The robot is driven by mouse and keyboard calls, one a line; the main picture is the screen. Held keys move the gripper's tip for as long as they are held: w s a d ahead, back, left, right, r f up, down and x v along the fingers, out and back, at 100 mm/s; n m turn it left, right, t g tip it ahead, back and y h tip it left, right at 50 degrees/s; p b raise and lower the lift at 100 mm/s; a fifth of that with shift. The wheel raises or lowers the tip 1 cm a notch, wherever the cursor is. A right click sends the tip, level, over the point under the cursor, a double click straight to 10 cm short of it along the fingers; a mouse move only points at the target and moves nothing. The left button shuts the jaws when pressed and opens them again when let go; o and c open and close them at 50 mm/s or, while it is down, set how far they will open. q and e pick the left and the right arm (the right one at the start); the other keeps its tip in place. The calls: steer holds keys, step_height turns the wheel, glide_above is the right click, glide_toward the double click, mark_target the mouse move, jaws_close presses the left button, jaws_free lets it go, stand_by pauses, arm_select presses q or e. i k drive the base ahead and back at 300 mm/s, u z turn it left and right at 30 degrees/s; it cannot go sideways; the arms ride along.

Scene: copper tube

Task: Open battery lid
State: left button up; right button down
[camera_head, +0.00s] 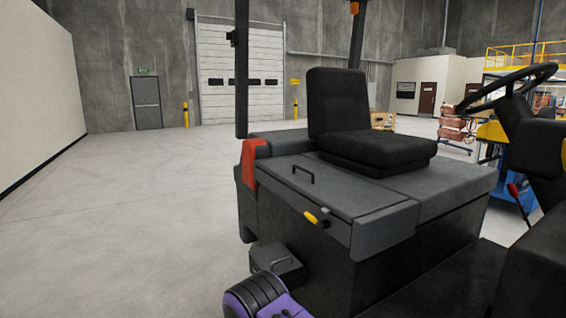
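The battery lid (328,188) is the flat grey panel on the vehicle's body, in front of and left of the seat. It lies flat and looks closed. A dark bar handle (303,170) stands on its far left part. A yellow-tipped latch (318,217) sits at its front edge. A purple and black link of my arm (258,298) shows at the bottom edge, below and left of the latch. A dark grey block (276,264) lies just beyond this link. I cannot tell if it is my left gripper or a vehicle part; no fingers are clear. My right gripper is not in view.
A black seat (372,146) stands behind the lid, and a dark upright post (242,75) rises at its left. A red part (249,163) is at the rear left corner. The steering wheel (507,88) is at right. The floor (120,230) at left is clear.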

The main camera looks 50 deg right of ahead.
mark_target(349, 197)
steer(key=z, duration=0.05)
steer(key=i, duration=2.9)
steer(key=z, duration=3)
